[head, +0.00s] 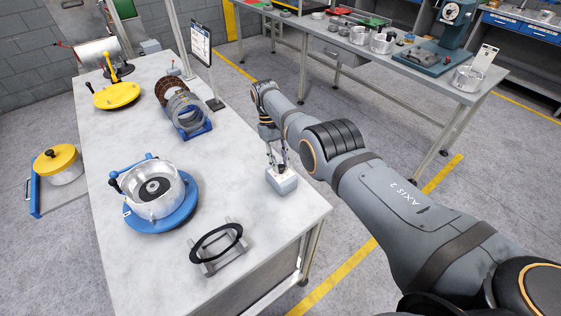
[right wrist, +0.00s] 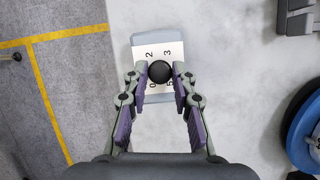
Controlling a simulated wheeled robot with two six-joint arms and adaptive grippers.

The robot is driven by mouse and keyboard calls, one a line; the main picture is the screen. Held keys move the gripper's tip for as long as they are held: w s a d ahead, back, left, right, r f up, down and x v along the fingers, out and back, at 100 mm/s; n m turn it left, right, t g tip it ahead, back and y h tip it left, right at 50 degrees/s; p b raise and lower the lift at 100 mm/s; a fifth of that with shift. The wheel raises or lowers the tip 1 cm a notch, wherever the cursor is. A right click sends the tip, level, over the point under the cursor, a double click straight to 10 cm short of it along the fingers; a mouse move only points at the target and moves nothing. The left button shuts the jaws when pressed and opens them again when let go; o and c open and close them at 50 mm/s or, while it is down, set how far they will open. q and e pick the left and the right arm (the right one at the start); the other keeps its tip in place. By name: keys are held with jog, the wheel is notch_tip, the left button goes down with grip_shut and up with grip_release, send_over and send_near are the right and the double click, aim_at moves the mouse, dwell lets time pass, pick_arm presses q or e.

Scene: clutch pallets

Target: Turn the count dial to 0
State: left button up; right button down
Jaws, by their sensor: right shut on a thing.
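The count dial is a small grey box (head: 283,186) with a white face, near the right edge of the table. In the right wrist view the box (right wrist: 138,42) shows its black round knob (right wrist: 160,71) in the middle of the face. Digits 2 and 3 are above the knob; 0 and a partly covered digit are below it. No pointer mark on the knob can be made out. My right gripper (head: 278,169) reaches down over the box, its fingertips (right wrist: 160,78) closed on both sides of the knob. My left gripper is out of view.
On the table (head: 120,190) are a silver housing (head: 155,205) on a blue round base, a black ring (head: 216,242) on a grey stand, rings in a blue rack (head: 187,112), a yellow cover (head: 116,95) and a sign stand (head: 201,45). Bare tabletop lies around the dial box.

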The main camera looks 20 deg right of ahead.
jog(key=shift+a+r+n+h+p, duration=0.2)
jog(key=shift+n+h+p, duration=0.2)
jog(key=shift+n+p, duration=0.4)
jog(key=n+t+h+p, duration=0.1)
jog(key=n+p, duration=0.5)
jog(key=p, duration=0.1)
jog(key=shift+s+a+r+t+h, duration=0.1)
jog(key=shift+s+t+h, duration=0.1)
jog(key=shift+t+h, duration=0.2)
jog(key=shift+n+p, duration=1)
jog(key=shift+f+n+t+p, duration=0.25)
jog(key=shift+n+t+p, duration=0.15)
jog(key=shift+n+p, duration=0.1)
jog(key=shift+f, duration=0.1)
jog(key=c, duration=1.1)
grip_release()
jog(key=shift+h, duration=0.3)
